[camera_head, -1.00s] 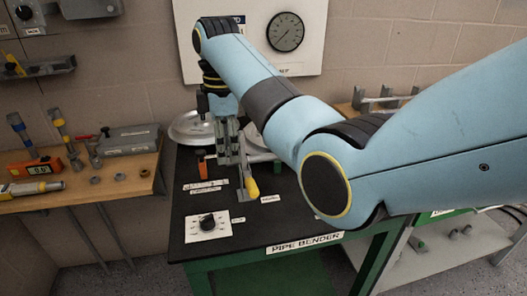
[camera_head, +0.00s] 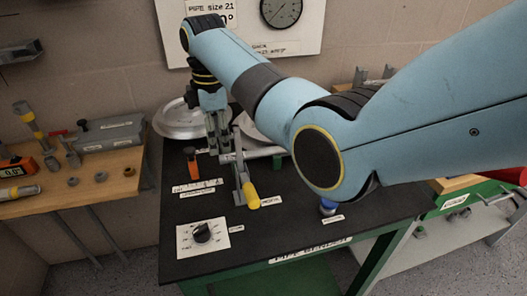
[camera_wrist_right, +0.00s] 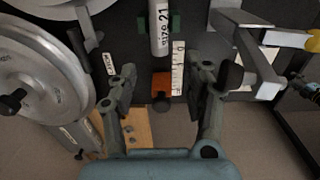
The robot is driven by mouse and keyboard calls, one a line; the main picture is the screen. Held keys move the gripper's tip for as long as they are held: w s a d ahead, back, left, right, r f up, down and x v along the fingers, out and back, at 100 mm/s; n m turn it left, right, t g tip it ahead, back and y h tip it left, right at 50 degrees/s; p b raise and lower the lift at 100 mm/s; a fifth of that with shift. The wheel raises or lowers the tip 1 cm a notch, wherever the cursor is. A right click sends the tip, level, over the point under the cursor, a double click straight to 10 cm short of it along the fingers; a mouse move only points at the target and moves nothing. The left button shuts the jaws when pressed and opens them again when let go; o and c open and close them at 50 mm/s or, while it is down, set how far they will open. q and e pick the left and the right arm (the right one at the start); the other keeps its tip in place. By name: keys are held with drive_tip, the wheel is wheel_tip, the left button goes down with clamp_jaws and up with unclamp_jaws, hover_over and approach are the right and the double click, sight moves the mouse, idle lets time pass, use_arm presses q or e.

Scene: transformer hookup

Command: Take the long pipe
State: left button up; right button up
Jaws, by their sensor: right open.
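A grey pipe marked "size 21" (camera_wrist_right: 160,35) shows at the top middle of the right wrist view, with green blocks on both sides of it. Its full length is not in view. My right gripper (camera_wrist_right: 161,88) is open, with its two fingers spread and nothing between them; the pipe lies beyond the fingertips, roughly in line with the gap. In the head view the right gripper (camera_head: 217,132) hangs over the back of the black pipe bender table (camera_head: 290,222), and it and the arm hide part of the bender. My left gripper is not in view.
A yellow-handled lever (camera_head: 250,195) stands in front of my right gripper. Round metal discs (camera_head: 178,121) sit behind it. A wooden bench (camera_head: 110,185) with tools stands left. An orange block (camera_wrist_right: 161,85) shows between the fingers.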

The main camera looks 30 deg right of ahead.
sight(220, 156)
wheel_tip(220, 156, down, 6)
drive_tip(key=shift+b, duration=0.3)
drive_tip(key=shift+c, duration=0.4)
clamp_jaws()
